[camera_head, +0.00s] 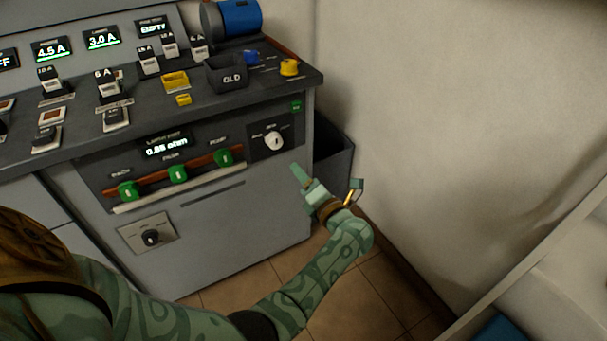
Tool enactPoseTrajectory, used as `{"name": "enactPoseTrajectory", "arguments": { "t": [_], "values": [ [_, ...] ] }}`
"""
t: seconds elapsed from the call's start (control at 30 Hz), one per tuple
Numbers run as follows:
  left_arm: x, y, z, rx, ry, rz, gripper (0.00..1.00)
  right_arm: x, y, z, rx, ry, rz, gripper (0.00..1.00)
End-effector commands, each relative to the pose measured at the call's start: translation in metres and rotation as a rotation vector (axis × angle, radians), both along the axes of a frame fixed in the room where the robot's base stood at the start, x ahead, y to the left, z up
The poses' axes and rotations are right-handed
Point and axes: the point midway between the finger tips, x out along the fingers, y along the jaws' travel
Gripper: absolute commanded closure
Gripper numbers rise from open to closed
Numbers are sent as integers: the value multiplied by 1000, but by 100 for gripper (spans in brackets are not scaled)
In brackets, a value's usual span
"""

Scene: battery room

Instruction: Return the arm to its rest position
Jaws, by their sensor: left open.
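My left arm comes in from the lower left, patterned in two greens, and bends up at the elbow near the floor. My left gripper (328,182) is open and empty, with its two fingers spread apart. My right gripper is not in view.
The bench top holds fuse blocks (111,118), a dark OLD bin (227,76), a yellow tray (175,80) and a blue cylinder (240,17). Green handles (177,174) line the front. A dark bin (333,152) stands beside the wall. A pale surface (560,270) is at right.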

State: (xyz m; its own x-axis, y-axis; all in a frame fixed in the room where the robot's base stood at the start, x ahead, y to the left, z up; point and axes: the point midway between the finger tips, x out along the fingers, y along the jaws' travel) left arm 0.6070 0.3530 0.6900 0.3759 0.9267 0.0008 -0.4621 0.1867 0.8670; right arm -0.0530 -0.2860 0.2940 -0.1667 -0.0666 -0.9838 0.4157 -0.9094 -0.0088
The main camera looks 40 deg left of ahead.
Motion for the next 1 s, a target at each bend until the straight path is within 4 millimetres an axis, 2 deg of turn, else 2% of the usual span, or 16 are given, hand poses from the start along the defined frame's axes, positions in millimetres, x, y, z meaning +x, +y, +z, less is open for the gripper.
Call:
{"name": "enactPoseTrajectory", "arguments": {
  "t": [0.37, 0.63, 0.77, 0.87, 0.93, 0.97, 1.0],
  "values": [
    [-2, -2, 0, 0, 0, 1, 41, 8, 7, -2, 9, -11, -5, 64],
    [-2, -2, 0, 0, 0, 1, 41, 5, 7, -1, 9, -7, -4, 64],
    [3, -4, 2, 19, 23, -26, 41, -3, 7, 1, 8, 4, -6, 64],
    [25, -17, 11, 143, 118, -155, 41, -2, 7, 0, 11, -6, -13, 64],
    [51, -45, 11, 326, 263, -329, 41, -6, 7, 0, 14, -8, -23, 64],
    [61, -62, 7, 429, 350, -424, 41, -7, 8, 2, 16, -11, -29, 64],
    [65, -86, -6, 580, 492, -563, 41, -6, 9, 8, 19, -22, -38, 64]
  ]
}}
